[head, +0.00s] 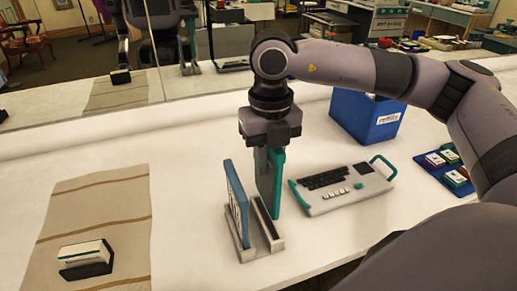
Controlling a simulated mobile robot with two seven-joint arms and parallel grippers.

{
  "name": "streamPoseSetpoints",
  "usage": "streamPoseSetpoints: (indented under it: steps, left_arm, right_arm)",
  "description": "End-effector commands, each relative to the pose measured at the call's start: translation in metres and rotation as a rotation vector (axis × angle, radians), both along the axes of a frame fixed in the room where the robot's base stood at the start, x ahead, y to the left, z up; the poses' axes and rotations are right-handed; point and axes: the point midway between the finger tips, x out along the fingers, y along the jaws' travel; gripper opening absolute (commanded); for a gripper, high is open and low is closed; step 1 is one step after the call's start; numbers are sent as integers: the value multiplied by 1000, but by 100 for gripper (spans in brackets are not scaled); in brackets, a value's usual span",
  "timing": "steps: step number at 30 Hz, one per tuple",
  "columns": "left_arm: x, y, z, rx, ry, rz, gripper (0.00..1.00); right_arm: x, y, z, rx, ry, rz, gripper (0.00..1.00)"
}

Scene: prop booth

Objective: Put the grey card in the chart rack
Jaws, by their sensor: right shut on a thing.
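The chart rack (274,243) is a low light-grey stand on the white table, in the middle of the head view. A blue-edged panel (237,205) stands upright at its left side, and a dark slot runs along its right part. My right gripper (270,180) is directly above the rack, pointing down, with a teal finger on its right side. It is shut on a thin grey piece, seemingly the grey card (262,172), held upright and edge-on. The card is largely hidden by the fingers, and whether its lower edge is inside the slot is unclear. My left gripper is not directly visible.
A striped beige cloth (115,210) on the left bears a black holder with a white block (86,250). A grey keyboard device (342,188) with teal handles lies right of the rack. A blue bin (365,118) stands behind it. A blue tray (437,165) is far right. A mirror lines the back.

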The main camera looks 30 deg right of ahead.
Motion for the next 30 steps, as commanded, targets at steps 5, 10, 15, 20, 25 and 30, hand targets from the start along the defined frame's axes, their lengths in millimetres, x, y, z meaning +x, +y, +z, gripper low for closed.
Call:
streamPoseSetpoints:
  steps: [5, 10, 15, 20, 25, 30]
  left_arm:
    - [-4, 0, -6, 0, 8, 0, 47]
    - [-6, 0, -15, 0, 12, 0, 47]
    - [-6, 0, -23, -1, 16, 1, 47]
    - [-6, -1, -25, -4, 18, 0, 47]
    - [-5, -1, -23, -6, 15, 0, 47]
    - [-4, -2, -22, -5, 12, -1, 47]
  right_arm:
    - [0, 0, -6, -1, 0, 1, 0]
    - [0, 0, -18, 1, 0, 1, 0]
    - [0, 0, -32, 0, 1, 1, 0]
    - [0, 0, -38, 1, -1, 1, 0]
    - [0, 0, -38, 1, 0, 1, 0]
    - [0, 0, -38, 0, 0, 1, 0]
